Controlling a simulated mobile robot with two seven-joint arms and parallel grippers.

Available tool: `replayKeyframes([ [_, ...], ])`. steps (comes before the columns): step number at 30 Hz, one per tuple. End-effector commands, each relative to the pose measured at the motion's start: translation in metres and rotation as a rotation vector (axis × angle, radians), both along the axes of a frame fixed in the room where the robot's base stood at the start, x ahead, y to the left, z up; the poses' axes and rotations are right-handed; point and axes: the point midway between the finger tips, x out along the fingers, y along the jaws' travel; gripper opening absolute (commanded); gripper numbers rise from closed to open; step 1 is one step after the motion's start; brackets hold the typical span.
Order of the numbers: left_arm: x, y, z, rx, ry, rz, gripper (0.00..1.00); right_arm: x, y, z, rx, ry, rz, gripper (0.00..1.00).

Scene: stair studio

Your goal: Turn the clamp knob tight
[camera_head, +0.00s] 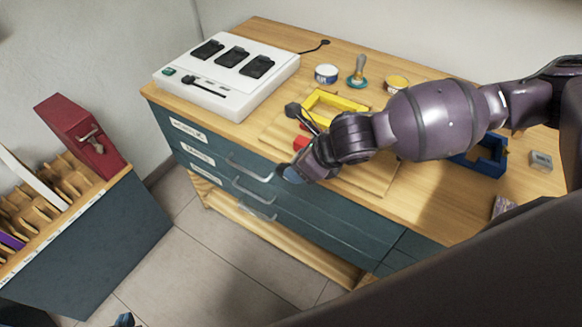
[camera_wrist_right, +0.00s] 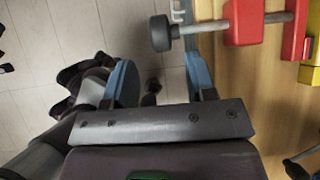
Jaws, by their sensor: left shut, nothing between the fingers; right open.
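In the right wrist view, the clamp's dark ribbed knob (camera_wrist_right: 160,33) sits on a grey screw rod through a red block (camera_wrist_right: 243,22), out past the bench edge. My right gripper (camera_wrist_right: 159,64) is open, one blue finger to each side of the knob's line; the knob appears just beyond the fingertips, with no contact visible. In the head view, the right hand reaches the bench's front edge and hides the knob; part of the red clamp (camera_head: 300,143) shows beside it. My left gripper (camera_head: 124,320) shows only at the bottom edge, shut and empty, far from the clamp.
A yellow frame (camera_head: 345,101) and a dark object (camera_head: 292,110) lie near the clamp. A white charger (camera_head: 226,80), tins and a stamp stand farther back. A blue piece (camera_head: 488,157) is at right.

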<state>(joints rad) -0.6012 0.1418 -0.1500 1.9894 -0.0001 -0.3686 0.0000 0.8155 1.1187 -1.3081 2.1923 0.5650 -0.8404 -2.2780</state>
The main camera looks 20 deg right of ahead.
Motion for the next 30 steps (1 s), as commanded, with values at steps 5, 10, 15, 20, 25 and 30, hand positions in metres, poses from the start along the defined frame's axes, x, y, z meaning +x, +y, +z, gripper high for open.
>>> replayKeyframes([
  [5,0.002,0.0,0.006,0.001,-0.006,-0.001,0.0,-0.013,-0.01,0.024,-0.001,0.001,0.0,0.51],
  [10,0.002,0.0,0.008,0.001,-0.007,-0.001,0.0,-0.02,-0.015,0.034,0.0,0.002,0.0,0.51],
  [15,0.002,0.0,0.008,0.001,-0.008,-0.001,0.0,-0.021,-0.016,0.036,0.0,0.002,0.0,0.51],
  [20,0.002,0.0,0.008,0.001,-0.008,-0.001,0.0,-0.021,-0.016,0.036,0.0,0.002,0.0,0.51],
  [25,0.001,0.0,0.001,0.001,-0.003,-0.001,0.0,-0.014,-0.012,0.036,0.002,-0.014,0.008,0.51],
  [30,-0.005,0.0,-0.031,0.001,0.024,-0.003,0.0,0.012,0.025,0.04,0.042,-0.082,0.071,0.51],
])
